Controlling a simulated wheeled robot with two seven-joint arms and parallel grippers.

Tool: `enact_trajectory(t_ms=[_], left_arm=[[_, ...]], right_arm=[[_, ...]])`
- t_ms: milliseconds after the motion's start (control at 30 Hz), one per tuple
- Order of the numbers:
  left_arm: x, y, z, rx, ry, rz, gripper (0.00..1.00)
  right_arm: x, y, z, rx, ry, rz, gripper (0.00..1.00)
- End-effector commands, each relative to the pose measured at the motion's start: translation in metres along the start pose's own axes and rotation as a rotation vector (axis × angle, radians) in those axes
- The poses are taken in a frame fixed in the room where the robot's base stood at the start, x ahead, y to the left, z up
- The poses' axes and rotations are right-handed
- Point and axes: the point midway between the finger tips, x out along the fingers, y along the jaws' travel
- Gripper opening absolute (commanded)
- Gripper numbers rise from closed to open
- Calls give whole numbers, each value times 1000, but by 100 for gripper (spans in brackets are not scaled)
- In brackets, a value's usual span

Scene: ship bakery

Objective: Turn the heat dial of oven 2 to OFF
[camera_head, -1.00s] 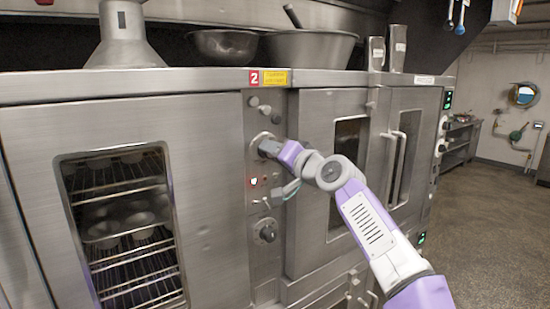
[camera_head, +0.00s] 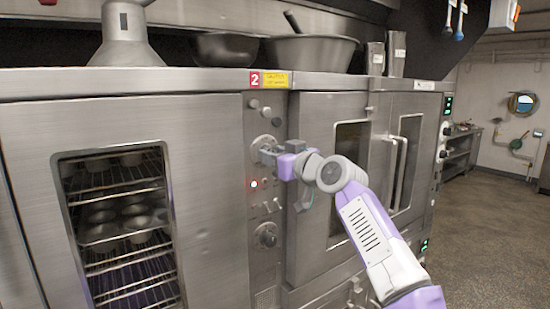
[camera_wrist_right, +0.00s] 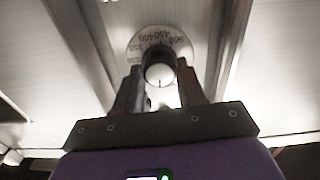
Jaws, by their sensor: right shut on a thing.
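Oven 2 (camera_head: 120,115) is a steel oven with a red "2" label (camera_head: 255,79) above its control panel. Its heat dial (camera_head: 262,142) is on the upper part of the panel, largely behind my right gripper (camera_head: 264,155). In the right wrist view the dial's numbered ring (camera_wrist_right: 178,42) shows numbers such as 450 and 400 around a dark knob with a pale round face (camera_wrist_right: 160,75). My right gripper (camera_wrist_right: 158,85) is shut on the knob, one finger on each side. The knob's pointer setting cannot be read. My left gripper is not in view.
A second dark knob (camera_head: 266,235) and small switches sit lower on the panel. A red light (camera_head: 254,184) is lit. A glass oven door (camera_head: 120,200) is on the left, another (camera_head: 345,170) on the right. Metal bowls (camera_head: 310,52) stand on top. Floor at right is clear.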

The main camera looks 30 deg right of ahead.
Motion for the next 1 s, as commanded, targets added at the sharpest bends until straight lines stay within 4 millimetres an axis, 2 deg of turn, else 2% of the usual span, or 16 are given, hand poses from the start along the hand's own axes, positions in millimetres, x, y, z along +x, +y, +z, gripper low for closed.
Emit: enact_trajectory(t_ms=[300, 800, 833, 967, 1000], left_arm=[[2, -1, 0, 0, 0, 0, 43], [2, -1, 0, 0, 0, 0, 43], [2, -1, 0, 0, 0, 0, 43], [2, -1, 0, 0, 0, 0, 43], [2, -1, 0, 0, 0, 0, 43]], right_arm=[[0, 0, 1, -103, -1, -1, 9], [0, 0, 0, -120, -1, 0, 9], [0, 0, 0, -120, -1, 0, 44], [0, 0, 0, -119, -1, 0, 64], [0, 0, 0, -119, 0, 0, 65]])
